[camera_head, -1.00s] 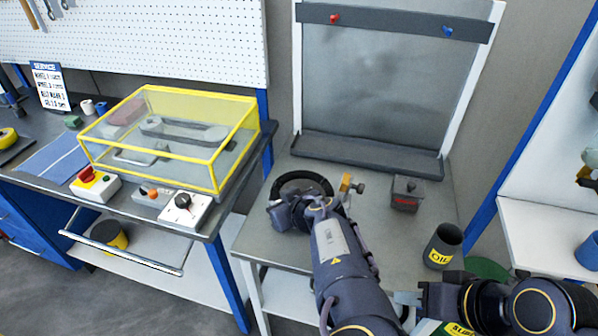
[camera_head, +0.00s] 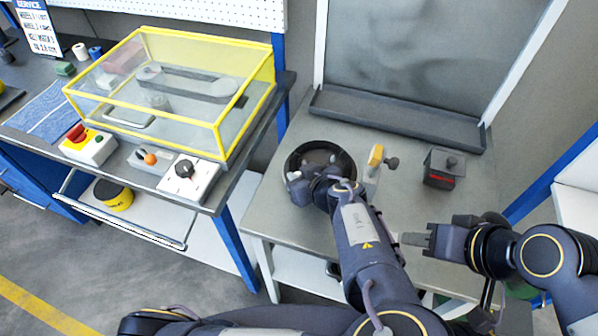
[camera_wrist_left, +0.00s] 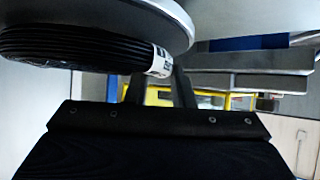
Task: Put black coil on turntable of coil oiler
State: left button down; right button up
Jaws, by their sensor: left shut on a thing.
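The black coil (camera_head: 335,153) shows as a dark ring on the left part of the grey table in the head view. In the wrist view it is a stack of black windings (camera_wrist_left: 85,48) with a white label (camera_wrist_left: 161,61). A silver round disc, the turntable (camera_wrist_left: 130,12), lies against the coil there; whether they touch is unclear. My left gripper (camera_head: 300,180) is shut on the coil's near rim, and its fingers (camera_wrist_left: 160,88) reach the coil by the label. My right gripper (camera_head: 415,240) is empty near the table's front right; its finger gap is not clear.
A yellow-framed clear guard (camera_head: 180,85) stands on the left bench, with control boxes in front. A yellow-faced knob fitting (camera_head: 375,160) and a dark box with red lettering (camera_head: 442,168) stand right of the coil. A grey tray (camera_head: 400,122) edges the back.

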pick_arm(q)
jog(key=shift+w+f, duration=0.15)
jog(key=shift+f, duration=0.2)
jog(key=shift+s+r, duration=0.1)
jog(key=shift+s, duration=0.1)
jog(key=c, duration=1.2)
grip_release()
jog(key=shift+c, duration=0.2)
jog(key=shift+w, duration=0.1)
